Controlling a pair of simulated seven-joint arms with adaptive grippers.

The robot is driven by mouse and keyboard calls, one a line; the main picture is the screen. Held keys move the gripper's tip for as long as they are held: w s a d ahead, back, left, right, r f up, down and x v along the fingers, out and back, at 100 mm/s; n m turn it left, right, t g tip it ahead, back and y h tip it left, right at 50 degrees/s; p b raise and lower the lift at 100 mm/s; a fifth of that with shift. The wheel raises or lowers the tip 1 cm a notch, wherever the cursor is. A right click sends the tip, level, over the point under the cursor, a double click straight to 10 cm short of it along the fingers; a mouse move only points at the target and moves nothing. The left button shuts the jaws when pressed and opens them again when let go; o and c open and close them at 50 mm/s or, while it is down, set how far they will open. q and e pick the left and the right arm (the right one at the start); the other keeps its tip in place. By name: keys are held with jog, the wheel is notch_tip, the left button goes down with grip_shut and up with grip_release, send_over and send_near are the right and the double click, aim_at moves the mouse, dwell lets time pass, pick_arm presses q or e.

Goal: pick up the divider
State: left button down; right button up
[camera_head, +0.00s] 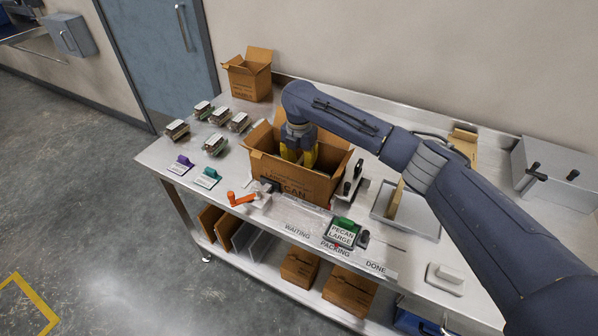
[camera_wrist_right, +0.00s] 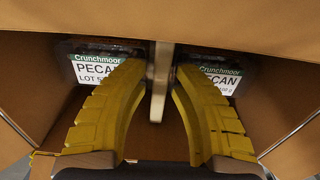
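In the right wrist view a thin pale upright strip, seen edge-on, looks like a divider (camera_wrist_right: 158,82). It stands between two clamshells labelled PECAN, a left one (camera_wrist_right: 95,67) and a right one (camera_wrist_right: 220,77). My right gripper (camera_wrist_right: 160,72) reaches down inside the open carton (camera_head: 305,185), one yellow finger on each side of the strip. The fingertips are close to it, but contact is not clear. In the head view the carton walls hide the fingertips. Another upright cardboard piece (camera_head: 396,198) stands in a grey tray (camera_head: 418,222). My left gripper is not in view.
Several clamshells (camera_head: 215,144) stand left of the carton, with a purple-topped (camera_head: 182,162) and a teal-topped block (camera_head: 208,176) in front. A smaller open box (camera_head: 248,75) is behind.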

jog(key=shift+c, duration=0.5)
grip_shut()
jog(key=shift+r, duration=0.1)
